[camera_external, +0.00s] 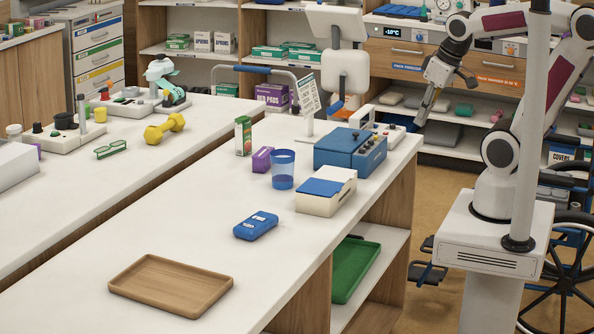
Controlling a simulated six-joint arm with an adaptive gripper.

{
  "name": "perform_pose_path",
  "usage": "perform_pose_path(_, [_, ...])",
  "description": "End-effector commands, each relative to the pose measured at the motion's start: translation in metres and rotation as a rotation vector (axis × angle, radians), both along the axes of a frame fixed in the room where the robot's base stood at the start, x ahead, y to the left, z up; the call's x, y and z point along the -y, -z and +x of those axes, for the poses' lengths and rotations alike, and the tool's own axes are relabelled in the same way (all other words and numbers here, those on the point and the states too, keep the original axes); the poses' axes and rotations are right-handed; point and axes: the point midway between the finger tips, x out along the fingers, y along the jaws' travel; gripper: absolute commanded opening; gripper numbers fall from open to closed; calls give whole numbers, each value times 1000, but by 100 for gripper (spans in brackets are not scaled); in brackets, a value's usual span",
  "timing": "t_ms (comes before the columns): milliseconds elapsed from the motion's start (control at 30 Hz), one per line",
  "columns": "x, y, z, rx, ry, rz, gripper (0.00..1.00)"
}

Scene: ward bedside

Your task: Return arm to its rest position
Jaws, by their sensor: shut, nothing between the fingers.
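My arm stands at the right on its white pedestal, folded up with the forearm reaching left. My gripper (424,108) points down and slightly left, shut and empty. It hangs in the air to the right of the counter's far end, in front of the shelves at the back. It touches nothing that I can see.
The white counter (90,318) holds a wooden tray (170,286), a blue device (256,225), a blue cup (283,170), a white box with blue lid (326,191) and a blue machine (350,149). A white pole (531,120) and a wheelchair (565,275) stand beside my arm.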

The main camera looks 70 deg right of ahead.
Motion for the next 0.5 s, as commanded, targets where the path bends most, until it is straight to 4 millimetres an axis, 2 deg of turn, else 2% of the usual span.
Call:
perform_pose_path(300, [-23,-21,-9,108,-101,-9,0])
perform_pose_path(500, [-27,-22,-9,112,-117,-7,0])
